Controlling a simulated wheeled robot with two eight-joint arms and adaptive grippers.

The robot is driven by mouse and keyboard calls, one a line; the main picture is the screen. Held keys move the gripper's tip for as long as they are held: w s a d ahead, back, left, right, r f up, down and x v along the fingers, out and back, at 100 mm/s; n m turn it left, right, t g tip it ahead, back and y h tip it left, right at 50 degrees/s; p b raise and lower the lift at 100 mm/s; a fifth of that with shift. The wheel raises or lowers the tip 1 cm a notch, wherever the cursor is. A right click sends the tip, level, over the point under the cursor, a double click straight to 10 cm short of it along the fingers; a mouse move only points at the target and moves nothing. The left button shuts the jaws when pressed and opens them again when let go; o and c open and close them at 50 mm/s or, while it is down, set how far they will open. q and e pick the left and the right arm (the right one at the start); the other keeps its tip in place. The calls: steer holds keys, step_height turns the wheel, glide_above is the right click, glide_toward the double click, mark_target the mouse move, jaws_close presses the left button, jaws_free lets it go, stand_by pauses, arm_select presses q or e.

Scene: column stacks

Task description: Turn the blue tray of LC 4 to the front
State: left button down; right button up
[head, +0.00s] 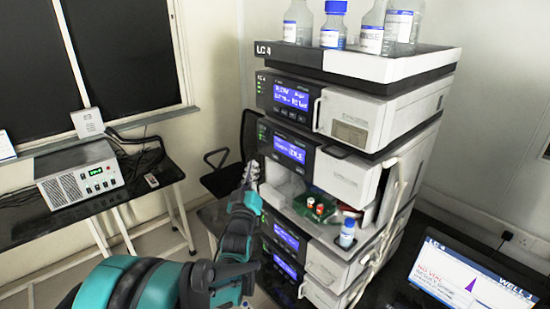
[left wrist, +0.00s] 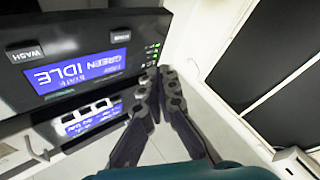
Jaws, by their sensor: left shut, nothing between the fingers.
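The LC 4 stack (head: 355,65) stands right of centre in the head view, its modules one above another. Its middle bay is open. In it a green tray (head: 318,206) with red- and white-capped vials shows, and a blue-capped bottle (head: 347,233) stands at its front right. I cannot make out a blue tray; part of the bay is hidden. My left gripper (head: 251,173) is at the stack's left front edge, beside the bay, shut and empty. In the left wrist view its fingers (left wrist: 160,76) are together beside an upside-down blue IDLE display (left wrist: 80,72). My right gripper is not in view.
Several bottles (head: 372,28) stand on the stack's top. Pale tubing (head: 395,190) runs down its right side. A laptop-like screen (head: 470,275) is at the lower right. A bench with a grey box (head: 80,178) is at the left, and a dark chair (head: 225,175) is behind my gripper.

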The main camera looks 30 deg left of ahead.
arm_select(q)
steer(key=shift+w+d, duration=0.35)
steer(key=shift+w, duration=0.55)
steer(key=shift+w+d, duration=0.35)
steer(key=shift+w, duration=0.5)
steer(key=shift+w+d, duration=0.35)
steer(key=shift+w, duration=0.55)
steer(key=shift+w+d+b, duration=0.1)
steer(key=shift+w+b, duration=0.05)
steer(key=shift+b, duration=0.15)
steer(key=shift+w+d, duration=0.1)
steer(key=shift+w, duration=0.15)
steer(key=shift+w+d, duration=0.15)
steer(key=shift+w, duration=0.2)
steer(key=shift+s+a, duration=0.35)
steer(key=shift+s, duration=0.45)
steer(key=shift+s+a, duration=0.3)
steer(key=shift+s, duration=0.45)
steer(key=shift+s+a, duration=0.35)
steer(key=shift+s, duration=0.45)
steer(key=shift+s+a, duration=0.3)
steer(key=shift+s, duration=0.45)
